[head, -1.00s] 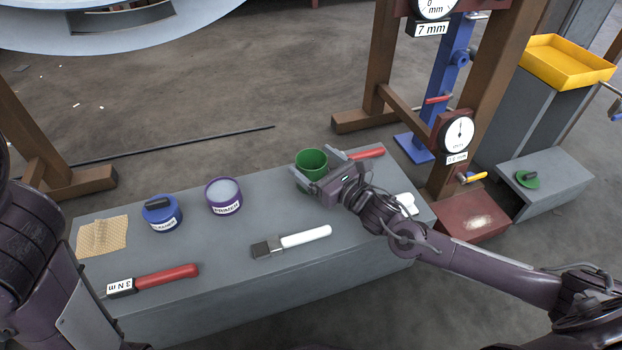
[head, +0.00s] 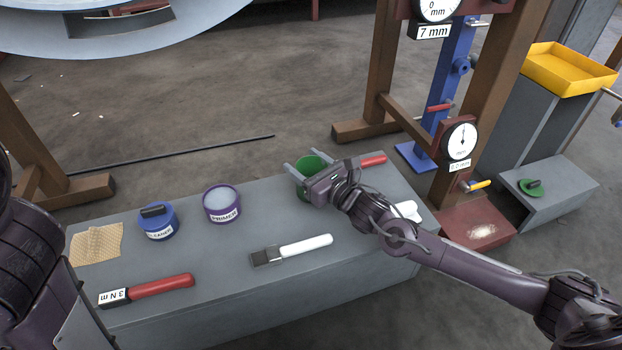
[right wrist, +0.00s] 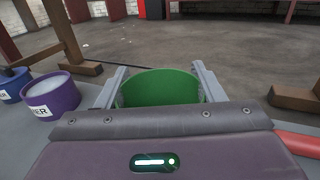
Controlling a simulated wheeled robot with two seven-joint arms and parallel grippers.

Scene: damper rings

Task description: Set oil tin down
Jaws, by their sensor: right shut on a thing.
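The green oil tin (head: 304,190) is at the back right of the grey bench, and its inside also shows in the right wrist view (right wrist: 162,88). My right gripper (head: 304,162) is shut on the tin, one finger on each side of it. The gripper body hides part of the tin in the head view. The tin's base is hidden, so I cannot tell whether it touches the bench. My left arm shows at the left edge of the head view, but its gripper is out of view.
On the bench (head: 215,275) are a purple primer tin (head: 222,204), a blue cleaner tin (head: 158,222), a brush (head: 290,249), a red-handled torque tool (head: 150,290) and a tan cloth (head: 96,244). A red handle (head: 373,161) lies close right of the oil tin. The bench's middle is clear.

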